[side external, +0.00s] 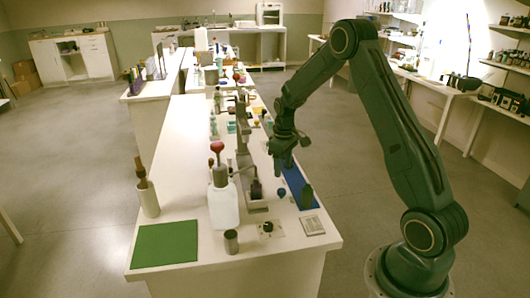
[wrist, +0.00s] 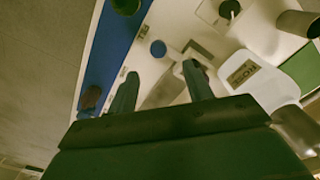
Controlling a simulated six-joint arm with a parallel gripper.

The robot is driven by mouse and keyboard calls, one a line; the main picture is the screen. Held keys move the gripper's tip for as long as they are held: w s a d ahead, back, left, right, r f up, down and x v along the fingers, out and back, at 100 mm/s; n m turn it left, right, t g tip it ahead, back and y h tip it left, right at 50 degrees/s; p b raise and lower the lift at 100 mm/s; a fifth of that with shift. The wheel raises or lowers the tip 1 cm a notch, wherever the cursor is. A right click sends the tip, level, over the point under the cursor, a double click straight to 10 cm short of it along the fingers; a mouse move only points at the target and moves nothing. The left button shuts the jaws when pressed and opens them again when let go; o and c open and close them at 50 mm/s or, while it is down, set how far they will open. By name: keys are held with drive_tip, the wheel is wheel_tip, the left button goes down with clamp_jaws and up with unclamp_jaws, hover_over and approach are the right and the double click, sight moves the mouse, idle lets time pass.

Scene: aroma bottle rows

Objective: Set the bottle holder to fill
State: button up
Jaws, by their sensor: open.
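A grey metal stand (side external: 243,135) rises from the bench, with a small dark bottle (side external: 256,190) low on its front over a grey base. I take this stand to be the bottle holder, but its setting cannot be read. My gripper (side external: 283,165) hangs above the bench, to the right of the stand and apart from it. In the wrist view my two fingers (wrist: 162,88) are spread with nothing held between them. Part of the grey base lies beyond and below them, partly hidden by the right finger. A blue round knob (wrist: 158,48) shows past the fingertips.
A metal cup (side external: 231,243), a black-knobbed plate (side external: 269,230) and a green mat (side external: 165,244) lie nearer. A blue strip (side external: 297,183) carries a dark green object (side external: 307,197).

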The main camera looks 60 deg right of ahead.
drive_tip(key=shift+r, duration=2.15)
drive_tip(key=shift+a, duration=0.1)
drive_tip(key=s+a+r+t, duration=0.1)
drive_tip(key=s+a+r, duration=0.3)
drive_tip(key=a+r, duration=0.35)
drive_tip(key=s+a+r+t, duration=0.2)
drive_tip(key=s+a+r, duration=0.2)
drive_tip(key=a+r, duration=0.3)
drive_tip(key=s+a+r+t, duration=0.1)
drive_tip(key=s+a, duration=0.3)
drive_tip(key=s, duration=0.4)
drive_tip(key=s+a+r+t, duration=0.1)
drive_tip(key=s+a+r, duration=0.2)
drive_tip(key=s, duration=0.6)
drive_tip(key=shift+a+r+t, duration=0.25)
drive_tip(key=shift+a+t, duration=0.05)
drive_tip(key=shift+a, duration=0.35)
